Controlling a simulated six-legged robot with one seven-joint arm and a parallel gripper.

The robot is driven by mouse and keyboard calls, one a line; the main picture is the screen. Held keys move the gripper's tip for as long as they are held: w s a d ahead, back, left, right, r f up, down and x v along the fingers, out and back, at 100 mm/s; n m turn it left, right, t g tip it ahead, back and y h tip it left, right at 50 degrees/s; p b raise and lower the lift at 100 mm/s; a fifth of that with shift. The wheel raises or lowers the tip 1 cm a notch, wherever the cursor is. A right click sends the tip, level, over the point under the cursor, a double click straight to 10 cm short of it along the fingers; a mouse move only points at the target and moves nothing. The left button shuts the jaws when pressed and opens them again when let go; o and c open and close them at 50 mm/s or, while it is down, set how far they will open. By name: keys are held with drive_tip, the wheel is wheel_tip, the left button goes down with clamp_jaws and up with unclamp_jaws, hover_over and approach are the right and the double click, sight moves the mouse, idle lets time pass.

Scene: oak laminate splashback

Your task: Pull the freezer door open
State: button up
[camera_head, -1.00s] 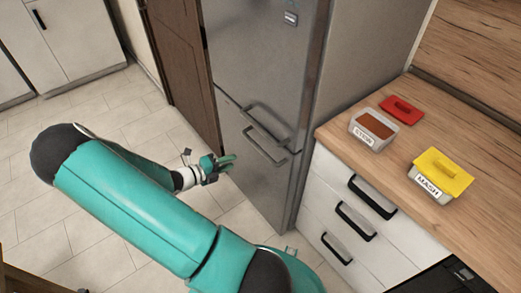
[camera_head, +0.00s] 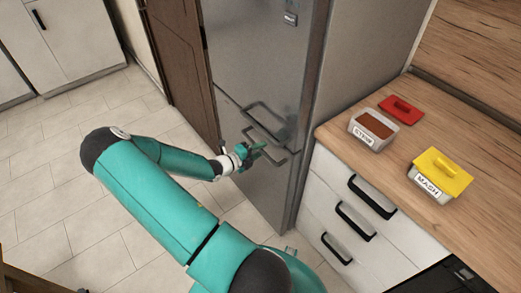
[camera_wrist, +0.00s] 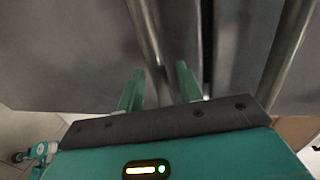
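The grey metal fridge-freezer stands with both doors shut. The lower door, which I take as the freezer door (camera_head: 262,185), has a bar handle (camera_head: 277,158) just below the seam. My gripper (camera_head: 258,149) is at this handle's left part. In the wrist view my gripper (camera_wrist: 160,70) is open, its two green fingers apart. The lower handle's bar (camera_wrist: 147,30) runs down into the space between the fingertips. I cannot tell whether they touch it or how deep it sits between them.
The upper door's handle (camera_head: 262,109) is close above; it also shows at the right of the wrist view (camera_wrist: 288,55). A white drawer unit (camera_head: 325,205) and oak counter (camera_head: 480,210) with food containers stand right of the fridge. Tiled floor (camera_head: 60,220) at left is clear.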

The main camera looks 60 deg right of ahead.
drive_tip(key=shift+s+d, duration=0.2)
drive_tip(key=shift+d, duration=0.25)
clamp_jaws()
drive_tip(key=shift+w+a, duration=0.15)
